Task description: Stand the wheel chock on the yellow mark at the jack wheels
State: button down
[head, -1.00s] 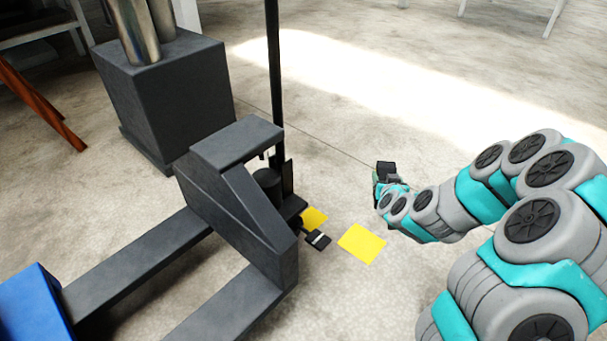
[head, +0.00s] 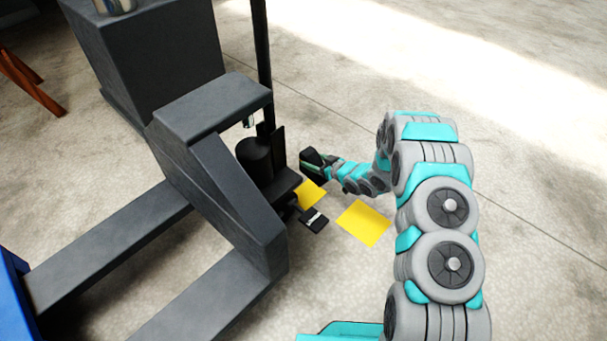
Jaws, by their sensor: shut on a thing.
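The dark pallet jack (head: 215,190) stands at the left, its steering end by an upright black post. Two yellow marks lie on the floor: one (head: 311,196) against the jack's wheel end and partly hidden by it, the other (head: 364,223) clear to the right. My gripper (head: 324,167) is shut on the black wheel chock (head: 311,158). It holds the chock just right of the jack's post, above the nearer yellow mark in the picture. The chock's height above the floor is hard to judge. The jack wheels are mostly hidden under the jack.
A black pedal with a pale strip (head: 314,220) sticks out from the jack between the yellow marks. A dark box-shaped block (head: 150,60) stands behind the jack. A blue object (head: 14,295) is at the left edge. Concrete floor lies open at the right.

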jog(key=shift+n+g+y, duration=0.5)
jog(key=shift+n+y, duration=0.1)
jog(key=shift+s+a+f+b, duration=0.3)
jog(key=shift+a+f+b, duration=0.25)
jog(key=shift+f, duration=1.1)
jog(key=shift+s+a+f+b, duration=0.25)
jog(key=shift+a+f+b, duration=0.25)
jog(key=shift+f, duration=1.15)
jog(key=shift+s+a+f+b, duration=0.35)
jog(key=shift+a+f, duration=0.3)
jog(key=shift+f, duration=1)
jog(key=shift+w+f, duration=0.1)
jog(key=shift+f, duration=0.5)
grip_release()
